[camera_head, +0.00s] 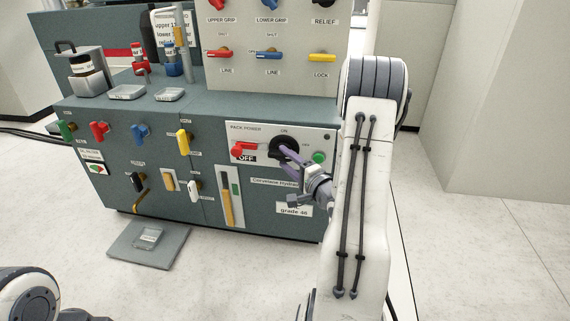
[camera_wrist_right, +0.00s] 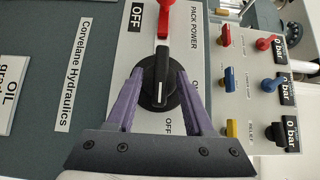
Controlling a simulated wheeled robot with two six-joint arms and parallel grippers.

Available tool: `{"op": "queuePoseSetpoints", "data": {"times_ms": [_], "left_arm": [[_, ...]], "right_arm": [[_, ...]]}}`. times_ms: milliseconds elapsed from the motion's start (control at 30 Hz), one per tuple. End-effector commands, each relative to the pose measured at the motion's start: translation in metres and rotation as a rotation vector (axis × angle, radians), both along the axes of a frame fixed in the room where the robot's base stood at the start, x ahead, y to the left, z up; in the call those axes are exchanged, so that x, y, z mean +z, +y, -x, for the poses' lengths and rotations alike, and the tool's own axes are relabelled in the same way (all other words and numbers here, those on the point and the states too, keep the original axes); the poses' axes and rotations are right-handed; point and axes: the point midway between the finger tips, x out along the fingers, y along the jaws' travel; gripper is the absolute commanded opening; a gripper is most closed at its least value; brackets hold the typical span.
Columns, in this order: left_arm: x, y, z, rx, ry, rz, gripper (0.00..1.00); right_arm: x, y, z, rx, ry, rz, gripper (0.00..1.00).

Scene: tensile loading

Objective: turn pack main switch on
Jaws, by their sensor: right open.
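The PACK POWER panel (camera_head: 307,135) is on the front right of the teal cabinet. It carries a black rotary switch (camera_head: 283,143) and a red lever (camera_head: 243,150) beside an OFF plate (camera_head: 246,159). In the head view the gripper (camera_head: 284,153) partly covers the switch. My left gripper is out of view.
A green button (camera_head: 319,157) sits right of the switch. A yellow-handled lever (camera_head: 226,205) is to the left, with several coloured valve handles beyond it. An upper panel (camera_head: 270,35) carries more handles.

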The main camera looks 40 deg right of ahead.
Motion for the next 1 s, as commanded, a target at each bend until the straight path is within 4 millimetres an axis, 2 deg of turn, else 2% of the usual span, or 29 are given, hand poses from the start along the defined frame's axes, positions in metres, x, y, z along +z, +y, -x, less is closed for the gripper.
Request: {"op": "queuePoseSetpoints", "data": {"times_ms": [100,367,400,533,767,1000], "left_arm": [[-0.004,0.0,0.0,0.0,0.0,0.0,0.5],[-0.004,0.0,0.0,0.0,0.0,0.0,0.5],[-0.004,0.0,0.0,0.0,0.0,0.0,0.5],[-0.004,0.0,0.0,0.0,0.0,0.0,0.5],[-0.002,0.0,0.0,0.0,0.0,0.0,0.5],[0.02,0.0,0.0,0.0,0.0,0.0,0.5]], "right_arm": [[0.0,0.0,-0.008,0.0,-0.002,0.0,0.53],[0.001,-0.001,-0.009,-0.001,-0.001,-0.001,0.53],[0.001,-0.001,-0.009,-0.001,-0.001,-0.001,0.49],[0.001,-0.001,-0.009,-0.001,-0.001,-0.001,0.0],[0.001,-0.001,-0.009,-0.001,0.003,0.002,0.0],[0.007,-0.001,-0.009,-0.001,0.054,0.044,0.0]]}}
